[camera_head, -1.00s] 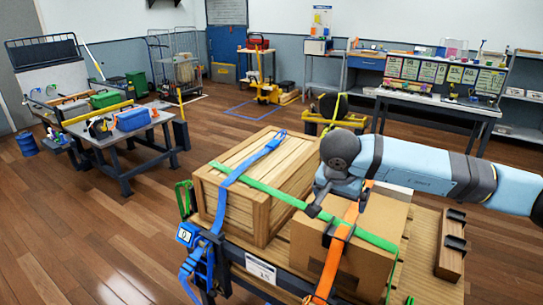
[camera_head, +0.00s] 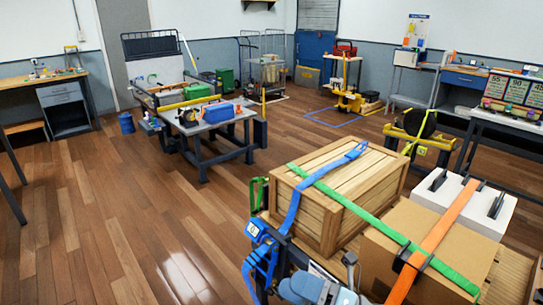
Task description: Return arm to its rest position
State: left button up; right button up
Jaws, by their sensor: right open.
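My right gripper (camera_head: 351,268) shows at the bottom edge, low in front of the load. Its grey parts stand beside the near side of the cardboard box, with a light blue part of my arm below. It is open, and nothing shows in it. The wooden crate (camera_head: 318,215) and the cardboard box (camera_head: 398,248) stand side by side on a wooden deck. A blue strap (camera_head: 292,208) crosses the crate. A green strap (camera_head: 345,202) runs over crate and box. An orange strap (camera_head: 438,230) crosses the box. My left gripper is not in view.
A white block (camera_head: 455,205) with black handles stands behind the cardboard box. A blue ratchet (camera_head: 262,240) hangs at the deck's left end. A work table (camera_head: 212,125) with a blue case (camera_head: 219,112) stands further back. The wooden floor at left is mostly clear.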

jog(key=d+f+m+t+h, duration=0.5)
jog(key=f+m+h, duration=0.2)
jog(key=m, duration=0.6)
jog(key=d+f+m+t+h, duration=0.45)
jog(key=f+m+h, duration=0.3)
jog(key=m, duration=0.45)
jog(key=s+d+f+m+g+h, duration=0.2)
jog(key=s+f+m+g, duration=0.1)
jog(key=s+f+m, duration=0.25)
jog(key=s+d+f+m+g+h, duration=0.1)
jog(key=s+d+f+m+g, duration=0.2)
jog(key=s+f, duration=0.35)
pick_arm(q)
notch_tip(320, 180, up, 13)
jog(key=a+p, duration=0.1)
jog(key=p, duration=1.4)
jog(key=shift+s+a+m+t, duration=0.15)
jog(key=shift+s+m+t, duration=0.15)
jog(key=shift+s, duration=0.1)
pick_arm(e)
notch_tip(320, 180, up, 12)
jog(key=shift+s+d+f+m+t, duration=0.2)
jog(key=shift+s+d+m+t, duration=0.15)
jog(key=shift+d, duration=0.05)
jog(key=shift+s, duration=0.1)
